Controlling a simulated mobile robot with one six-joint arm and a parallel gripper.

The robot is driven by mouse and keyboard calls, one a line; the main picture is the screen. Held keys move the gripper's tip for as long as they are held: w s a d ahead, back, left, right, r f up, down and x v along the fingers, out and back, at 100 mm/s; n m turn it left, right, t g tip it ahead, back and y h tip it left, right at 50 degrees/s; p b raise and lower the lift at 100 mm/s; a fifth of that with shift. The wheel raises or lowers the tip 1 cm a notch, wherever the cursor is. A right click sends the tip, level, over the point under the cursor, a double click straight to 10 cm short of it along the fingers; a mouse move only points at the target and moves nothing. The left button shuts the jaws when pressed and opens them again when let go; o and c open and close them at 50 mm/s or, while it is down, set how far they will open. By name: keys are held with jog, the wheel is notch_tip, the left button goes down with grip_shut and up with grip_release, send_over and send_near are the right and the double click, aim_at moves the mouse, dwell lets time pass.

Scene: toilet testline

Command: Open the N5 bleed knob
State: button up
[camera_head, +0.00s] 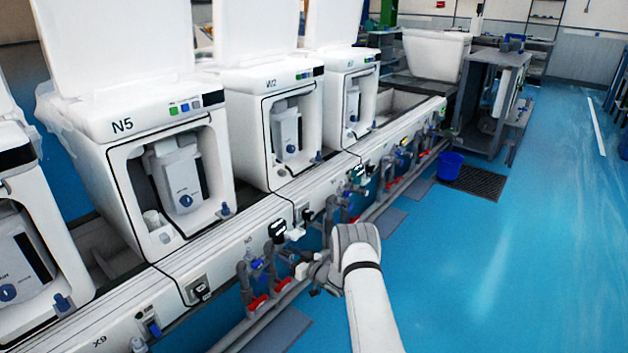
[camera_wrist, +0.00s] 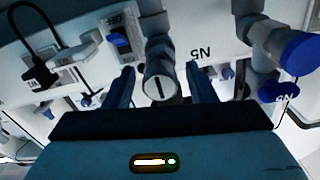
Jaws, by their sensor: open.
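In the head view my gripper (camera_head: 316,272) is at the pipework below the rail, right of the N5 label. In the wrist view my gripper (camera_wrist: 162,80) is open, with one dark finger on each side of a round grey knob-like end (camera_wrist: 160,84) with a dark slot. The fingers look apart from it, and I cannot tell for sure that this is the N5 bleed knob. An upside-down N5 label (camera_wrist: 201,54) is just right of it on the white panel. Blue round caps (camera_wrist: 301,53) sit on grey fittings at the right.
The N5 toilet (camera_head: 124,125) stands on the white rail at the left. Red handles (camera_head: 257,303) and a blue fitting (camera_head: 257,264) are on pipes left of my gripper. The blue floor (camera_head: 500,250) at right is clear.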

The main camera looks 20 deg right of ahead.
jog(key=shift+r+m+p, duration=0.25)
jog(key=shift+m+p, duration=0.2)
jog(key=shift+m, duration=0.15)
jog(key=v, duration=0.7)
jog(key=shift+w+f+p, duration=0.1)
jog(key=shift+f+p, duration=0.05)
jog(key=shift+p, duration=0.2)
notch_tip(320, 180, up, 16)
jog(key=h+p, duration=0.4)
jog(key=h, duration=0.1)
send_over(292, 256)
jog(key=s+d, duration=0.2)
jog(key=d, duration=0.4)
notch_tip(292, 256, up, 13)
jog(key=s+m+g+h+p, duration=0.2)
jog(key=h+p, duration=0.1)
jog(key=h, duration=0.1)
jog(key=shift+s+d+p, duration=0.3)
jog(key=shift+p, duration=0.1)
